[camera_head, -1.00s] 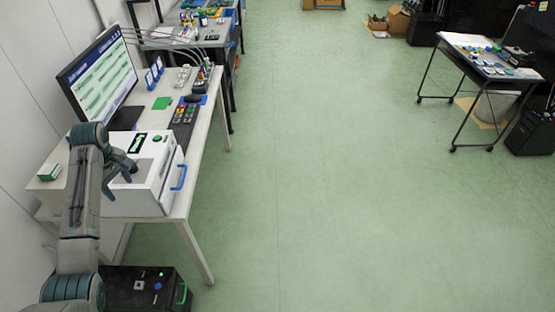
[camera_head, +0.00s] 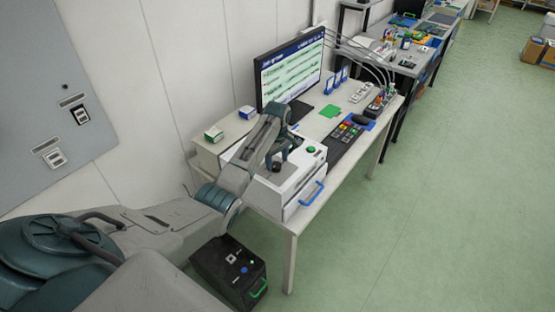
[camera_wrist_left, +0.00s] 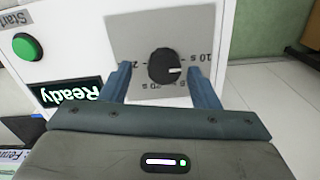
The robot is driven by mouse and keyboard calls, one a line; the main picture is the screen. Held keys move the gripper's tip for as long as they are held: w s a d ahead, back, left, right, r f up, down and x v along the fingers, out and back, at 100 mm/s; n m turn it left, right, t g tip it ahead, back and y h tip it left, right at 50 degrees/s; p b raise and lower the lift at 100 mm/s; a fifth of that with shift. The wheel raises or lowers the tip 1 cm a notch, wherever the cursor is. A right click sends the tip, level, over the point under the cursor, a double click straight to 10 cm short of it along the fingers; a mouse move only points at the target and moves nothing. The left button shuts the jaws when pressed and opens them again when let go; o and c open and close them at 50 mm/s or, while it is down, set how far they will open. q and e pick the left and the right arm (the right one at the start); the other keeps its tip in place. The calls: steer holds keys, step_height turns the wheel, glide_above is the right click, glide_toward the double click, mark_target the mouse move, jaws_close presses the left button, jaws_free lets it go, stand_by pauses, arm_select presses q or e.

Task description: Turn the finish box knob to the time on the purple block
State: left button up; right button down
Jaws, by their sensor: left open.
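The finish box (camera_head: 290,190) is a white box with a blue handle, standing on the near end of the table. Its black knob (camera_wrist_left: 165,67) sits on a grey dial plate (camera_wrist_left: 158,28) in the left wrist view. The knob's white mark points right in that view, near the upside-down "10 s" label. My left gripper (camera_wrist_left: 160,70) is open, with one finger on each side of the knob; I cannot tell whether they touch it. In the head view my left gripper (camera_head: 277,157) is above the box top. I cannot make out a purple block. My right gripper is not in view.
The box has a green Start button (camera_wrist_left: 27,47) and a "Ready" display (camera_wrist_left: 72,93). A black case (camera_head: 230,268) is on the floor. Floor to the right is clear.

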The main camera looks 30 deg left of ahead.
arm_select(q)
steer(key=shift+f, duration=0.4)
steer(key=shift+s+f, duration=0.15)
steer(key=shift+s, duration=0.25)
steer(key=shift+w+f, duration=0.2)
steer(key=c, duration=1)
steer(key=shift+r, duration=0.1)
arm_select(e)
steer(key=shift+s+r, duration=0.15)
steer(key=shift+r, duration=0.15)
